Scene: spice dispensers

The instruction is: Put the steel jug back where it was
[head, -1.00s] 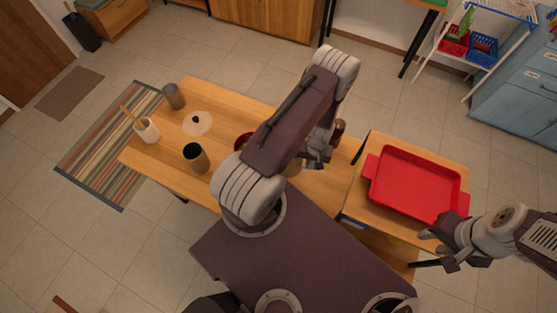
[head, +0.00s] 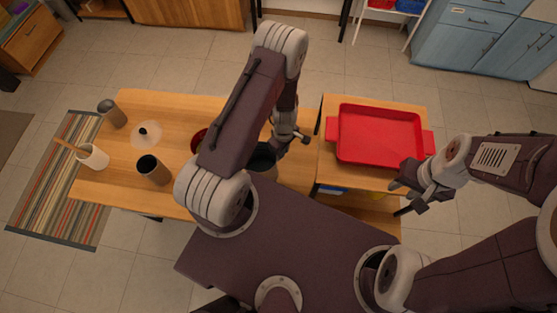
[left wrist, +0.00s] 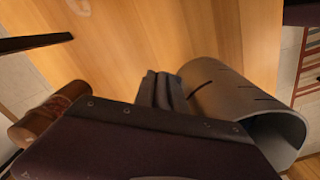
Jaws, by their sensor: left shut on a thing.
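The steel jug, a grey open cylinder (left wrist: 228,100), is beside my left fingers in the left wrist view, its open end toward the lower right. In the head view a dark round rim (head: 264,158), apparently the jug's, shows partly behind my left arm. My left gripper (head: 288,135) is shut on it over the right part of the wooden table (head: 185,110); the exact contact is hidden. I cannot tell whether the jug touches the table. My right gripper (head: 398,198) looks open and empty, beside the red tray's front right corner.
On the table's left are a dark cup (head: 153,172), a grey shaker (head: 112,113), a white crock (head: 92,158) with wooden utensils, and a glass lid (head: 147,135). A red bowl (head: 198,138) is partly hidden. A brown mill (left wrist: 45,118) is close to my left gripper. A red tray (head: 380,135) fills the side table.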

